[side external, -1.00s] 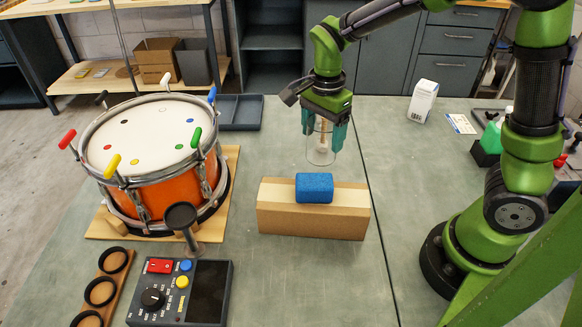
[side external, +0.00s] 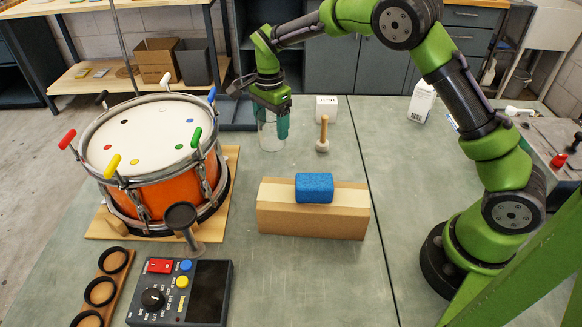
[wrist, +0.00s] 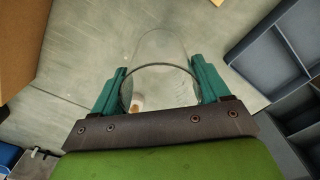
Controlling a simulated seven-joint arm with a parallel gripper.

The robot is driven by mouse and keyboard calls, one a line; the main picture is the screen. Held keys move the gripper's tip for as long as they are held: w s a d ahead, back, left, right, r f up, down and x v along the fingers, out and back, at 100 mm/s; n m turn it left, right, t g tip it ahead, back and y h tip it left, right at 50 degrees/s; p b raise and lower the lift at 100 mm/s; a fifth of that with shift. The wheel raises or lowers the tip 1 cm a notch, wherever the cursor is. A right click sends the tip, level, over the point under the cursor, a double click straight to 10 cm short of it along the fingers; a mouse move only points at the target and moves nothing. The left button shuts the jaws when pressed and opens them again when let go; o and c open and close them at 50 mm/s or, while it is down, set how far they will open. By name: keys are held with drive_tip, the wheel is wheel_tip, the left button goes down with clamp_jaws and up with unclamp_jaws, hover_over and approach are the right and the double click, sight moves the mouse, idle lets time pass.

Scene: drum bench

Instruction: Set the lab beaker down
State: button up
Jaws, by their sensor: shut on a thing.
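The lab beaker (side external: 270,136) is a clear glass cylinder. My gripper (side external: 272,122) is shut on it, with a teal finger on either side near its rim. In the side external view it is upright, behind the box and to the right of the drum. I cannot tell whether its base touches the bench (side external: 320,265). In the wrist view the beaker (wrist: 163,68) sits between the two teal fingers of my gripper (wrist: 160,90), and bench surface shows through the glass.
A wooden-handled mallet (side external: 323,140) stands right of the beaker, with a white block (side external: 327,108) behind it. A tan box (side external: 312,215) bearing a blue sponge (side external: 314,188) lies in front. The orange drum (side external: 155,190) is left. A dark tray (side external: 238,113) is behind left.

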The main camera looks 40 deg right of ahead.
drive_tip(key=shift+w, duration=0.45)
drive_tip(key=shift+f, duration=1.75)
drive_tip(key=shift+f, duration=0.15)
drive_tip(key=o, duration=1.1)
wheel_tip(320, 180, up, 12)
wheel_tip(320, 180, up, 7)
drive_tip(key=n+t+y, duration=0.1)
drive_tip(key=n+t, duration=0.1)
drive_tip(key=n, duration=0.1)
hover_over(269, 133)
drive_tip(key=s+d, duration=0.2)
drive_tip(key=d, duration=0.2)
drive_tip(key=s+r+n+t+y, duration=0.15)
drive_tip(key=s+r+n, duration=0.25)
drive_tip(key=s, duration=0.6)
drive_tip(key=s+f+n+t, duration=0.1)
drive_tip(key=s+n, duration=0.1)
drive_tip(key=s, duration=0.2)
drive_tip(key=s+n+t, duration=0.1)
drive_tip(key=s+n, duration=0.1)
drive_tip(key=s, duration=0.3)
drive_tip(key=s+f+n+t, duration=0.1)
drive_tip(key=s+n, duration=0.2)
drive_tip(key=s, duration=0.1)
drive_tip(key=shift+s+a+f+t+h, duration=0.2)
drive_tip(key=shift+a+f+t+h, duration=0.05)
drive_tip(key=shift+a+f+t, duration=0.15)
